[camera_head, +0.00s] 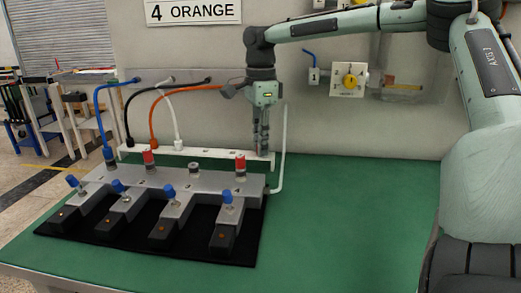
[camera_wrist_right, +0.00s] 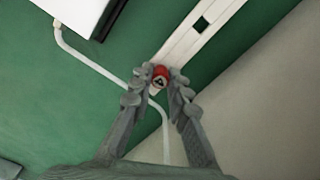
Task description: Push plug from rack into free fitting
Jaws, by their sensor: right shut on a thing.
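A grey manifold (camera_head: 175,187) on the table has a row of upright fittings. Two carry red plugs (camera_head: 149,157) (camera_head: 240,165), the leftmost has a blue hose connector (camera_head: 109,156), and one fitting (camera_head: 194,168) between the red plugs has no cap. A long white rack (camera_head: 205,153) stands behind the manifold. My right gripper (camera_head: 262,152) points down at the rack's right end. In the right wrist view its fingers are shut on a red plug (camera_wrist_right: 160,76) with a dark mark on top. Whether the plug still sits in the rack cannot be told. My left gripper is not in view.
Several blue valve handles (camera_head: 168,190) stand along the manifold's front branches. Blue, black, white and orange hoses (camera_head: 175,88) arch behind it. A white pipe (camera_head: 283,150) runs beside the rack's right end. The green table (camera_head: 340,215) is clear to the right.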

